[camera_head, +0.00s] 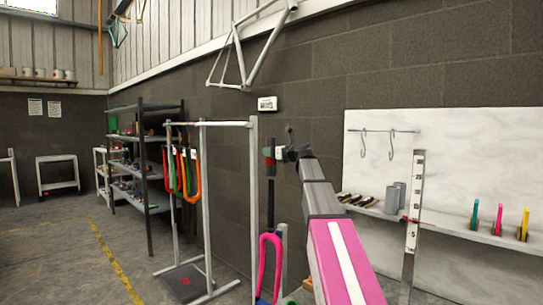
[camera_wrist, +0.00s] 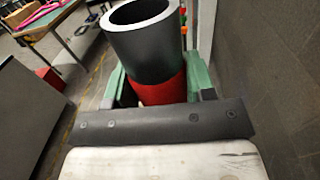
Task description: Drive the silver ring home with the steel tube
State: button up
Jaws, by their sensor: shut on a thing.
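The steel tube (camera_wrist: 140,35) is dark grey with a pale open rim and a red band (camera_wrist: 160,92). My gripper (camera_wrist: 158,88) has green fingers and is shut on the tube at the red band. In the head view my gripper (camera_head: 270,160) holds the tube (camera_head: 270,200) upright above a pink fork (camera_head: 268,262). The tube's lower end is close to the fork's top; I cannot tell whether they touch. The silver ring cannot be made out in either view.
A rack (camera_head: 205,190) with colourful hanging forks stands left of my arm, with a dark shelf unit (camera_head: 147,170) behind it. A wall ledge (camera_head: 450,228) on the right holds clamps and cylinders, with an upright ruler (camera_head: 414,200) before it.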

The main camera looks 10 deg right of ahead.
jog(key=shift+r, duration=0.3)
dwell(0.4)
jog(key=s+a, duration=0.4)
jog(key=a, duration=0.2)
jog(key=shift+s+a, duration=0.2)
jog(key=shift+s, duration=0.15)
dwell(0.8)
jog(key=shift+f, duration=0.1)
jog(key=s+d+f+n+g+y, duration=0.1)
jog(key=s+d+f, duration=0.1)
jog(key=s+f, duration=0.5)
jog(key=s+d+f+n+g+y, duration=0.1)
jog(key=s+f, duration=0.6)
jog(key=f, duration=1.3)
jog(key=s+d+f+g+y, duration=0.1)
jog(key=s+d+f, duration=0.2)
jog(key=s+f, duration=0.5)
notch_tip(320, 180, down, 6)
jog(key=shift+f+n, duration=0.15)
jog(key=shift+n, duration=0.25)
